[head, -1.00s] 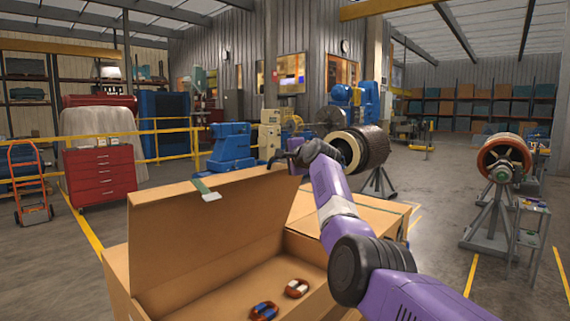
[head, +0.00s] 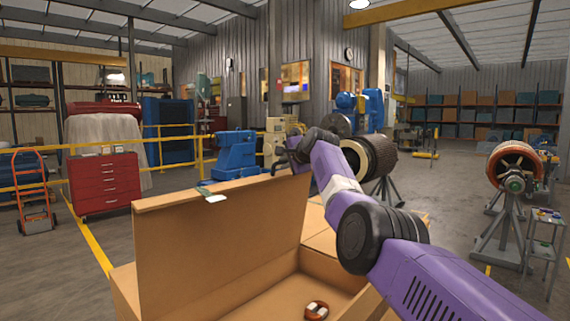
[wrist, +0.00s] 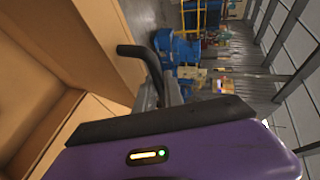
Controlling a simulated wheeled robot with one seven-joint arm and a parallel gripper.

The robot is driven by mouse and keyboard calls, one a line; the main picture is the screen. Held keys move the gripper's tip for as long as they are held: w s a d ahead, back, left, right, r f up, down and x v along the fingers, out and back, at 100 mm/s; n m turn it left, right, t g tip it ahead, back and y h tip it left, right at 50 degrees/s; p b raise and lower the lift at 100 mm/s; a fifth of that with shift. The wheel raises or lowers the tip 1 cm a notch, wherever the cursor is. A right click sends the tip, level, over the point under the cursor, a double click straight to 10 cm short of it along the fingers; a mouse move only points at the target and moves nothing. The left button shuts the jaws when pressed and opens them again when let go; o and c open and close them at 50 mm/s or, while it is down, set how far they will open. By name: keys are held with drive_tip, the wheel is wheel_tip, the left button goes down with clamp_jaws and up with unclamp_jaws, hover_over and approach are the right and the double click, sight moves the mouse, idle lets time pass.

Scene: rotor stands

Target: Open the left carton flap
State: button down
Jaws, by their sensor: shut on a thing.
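The carton (head: 122,292) stands open at the bottom of the head view. Its left flap (head: 225,240) is a brown panel standing roughly upright, with a green and white tape piece (head: 212,196) on its top edge. My gripper (head: 283,162) is at the far right end of that top edge and is shut on it; the arm hides part of the contact. In the wrist view the flap (wrist: 85,35) runs along the upper left, and a dark finger (wrist: 140,58) of my gripper lies at its edge.
A red and white ringed part (head: 316,310) lies inside the carton. Rotors on stands (head: 375,156) (head: 515,165) are behind and to the right. A red drawer cabinet (head: 104,184) and yellow railing stand at left. The floor at right has free room.

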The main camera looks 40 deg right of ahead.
drive_tip(key=c, duration=1.5)
unclamp_jaws()
drive_tip(key=shift+o, duration=0.2)
drive_tip(key=shift+f, duration=0.1)
drive_tip(key=shift+s+b, duration=0.15)
drive_tip(key=shift+b, duration=0.2)
drive_tip(key=b+v, duration=0.4)
drive_tip(key=v, duration=0.3)
drive_tip(key=shift+s+r+b, duration=0.2)
drive_tip(key=shift+r+b, duration=0.05)
drive_tip(key=shift+b, duration=0.1)
drive_tip(key=shift+a, duration=0.15)
